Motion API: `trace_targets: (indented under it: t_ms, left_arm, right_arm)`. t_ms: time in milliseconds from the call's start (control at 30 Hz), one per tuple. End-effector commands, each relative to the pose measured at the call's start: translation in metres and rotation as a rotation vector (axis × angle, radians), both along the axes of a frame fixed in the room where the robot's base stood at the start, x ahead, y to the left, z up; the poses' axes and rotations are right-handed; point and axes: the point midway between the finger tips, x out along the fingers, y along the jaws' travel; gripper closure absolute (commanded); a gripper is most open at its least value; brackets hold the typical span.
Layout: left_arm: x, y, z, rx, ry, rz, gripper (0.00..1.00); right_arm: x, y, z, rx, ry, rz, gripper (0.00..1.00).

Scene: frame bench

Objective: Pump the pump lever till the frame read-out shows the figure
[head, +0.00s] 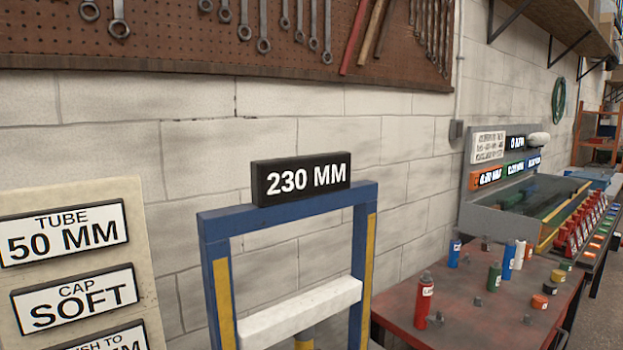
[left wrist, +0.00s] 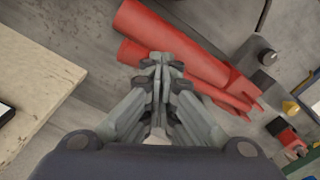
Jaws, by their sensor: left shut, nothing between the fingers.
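The frame read-out (head: 301,180) is a black block on top of the blue press frame (head: 215,228) and shows 230 MM. The pale board (head: 20,200) at the left of the head view reads TUBE 50 MM and CAP SOFT; its lowest plate is cut off by the picture edge. My left gripper (left wrist: 158,64) is shut and empty in the left wrist view. Its fingertips are in front of red bar-like parts (left wrist: 185,58); I cannot tell whether they touch, or which part is the pump lever. My right gripper is in no view.
A white crossbar (head: 300,313) spans the blue frame. A dark red table (head: 470,325) with several coloured bottles stands to the right. The board's edge (left wrist: 35,85) is at the left in the left wrist view. Tools hang on the wall pegboard (head: 170,40).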

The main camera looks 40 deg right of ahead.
Motion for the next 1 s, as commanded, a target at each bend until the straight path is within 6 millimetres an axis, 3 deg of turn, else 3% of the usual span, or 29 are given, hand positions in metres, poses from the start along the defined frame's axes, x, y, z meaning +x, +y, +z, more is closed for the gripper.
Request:
trace_targets:
  t_ms: [467,833,1000]
  left_arm:
    - [0.000,0.001,-0.049,0.002,0.001,0.001,1.00]
    - [0.000,0.001,-0.091,0.002,0.002,0.001,1.00]
    - [0.000,0.001,-0.079,0.002,0.000,0.001,1.00]
  right_arm:
    - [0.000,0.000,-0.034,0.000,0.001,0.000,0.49]
    - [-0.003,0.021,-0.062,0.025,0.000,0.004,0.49]
    - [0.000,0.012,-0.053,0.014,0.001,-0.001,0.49]
